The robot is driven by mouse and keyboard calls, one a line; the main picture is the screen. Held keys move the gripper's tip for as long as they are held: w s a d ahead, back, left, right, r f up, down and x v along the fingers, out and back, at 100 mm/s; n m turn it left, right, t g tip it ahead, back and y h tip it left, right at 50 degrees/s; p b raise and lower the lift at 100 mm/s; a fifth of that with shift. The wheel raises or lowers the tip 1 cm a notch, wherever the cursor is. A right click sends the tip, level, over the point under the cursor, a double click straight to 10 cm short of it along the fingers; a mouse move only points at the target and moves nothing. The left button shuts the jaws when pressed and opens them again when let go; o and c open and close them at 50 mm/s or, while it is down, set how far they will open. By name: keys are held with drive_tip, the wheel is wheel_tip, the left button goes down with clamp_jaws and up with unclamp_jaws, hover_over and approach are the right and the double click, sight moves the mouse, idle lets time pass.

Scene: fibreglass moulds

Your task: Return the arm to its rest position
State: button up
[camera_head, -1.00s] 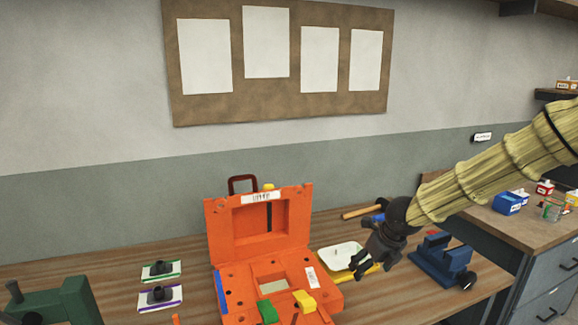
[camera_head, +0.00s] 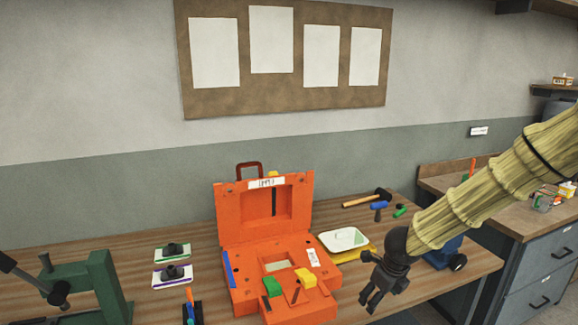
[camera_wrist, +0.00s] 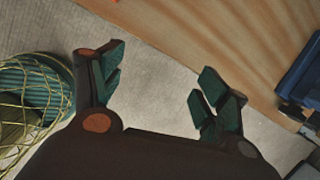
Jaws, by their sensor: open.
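My gripper (camera_head: 375,300) hangs at the end of my sleeved arm, in front of the workbench (camera_head: 440,282) at the right of the head view. It points down and is empty. In the wrist view my gripper (camera_wrist: 158,85) has its two fingers spread wide apart, with bare grey floor (camera_wrist: 165,60) between and beyond them. The bench edge (camera_wrist: 215,45) runs diagonally past the fingers. No object is between them.
An open orange case (camera_head: 232,235) stands mid-bench, with a white tray (camera_head: 343,240) beside it. A blue device (camera_head: 445,253) is partly behind my arm. A hammer (camera_head: 362,201) lies behind the tray. A green press (camera_head: 97,285) is at the left. A second bench (camera_head: 500,215) stands at the right.

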drive_tip(key=s+d+f+n+g+h, duration=0.2)
drive_tip(key=s+d+f+n+h, duration=0.1)
drive_tip(key=s+f+n, duration=1.5)
drive_tip(key=s+a+f+n, duration=0.1)
drive_tip(key=s+f+n, duration=0.2)
drive_tip(key=s, duration=0.4)
drive_tip(key=s+a+f+n+y, duration=0.1)
drive_tip(key=s+a+f+n, duration=0.1)
drive_tip(key=s+f, duration=0.3)
drive_tip(key=s+a+f+n+g+y, duration=0.1)
drive_tip(key=s+f+n, duration=0.3)
drive_tip(key=s, duration=0.6)
drive_tip(key=shift+s+a+f+n, duration=0.15)
drive_tip(key=shift+s+a+n, duration=0.2)
drive_tip(key=shift+n, duration=0.25)
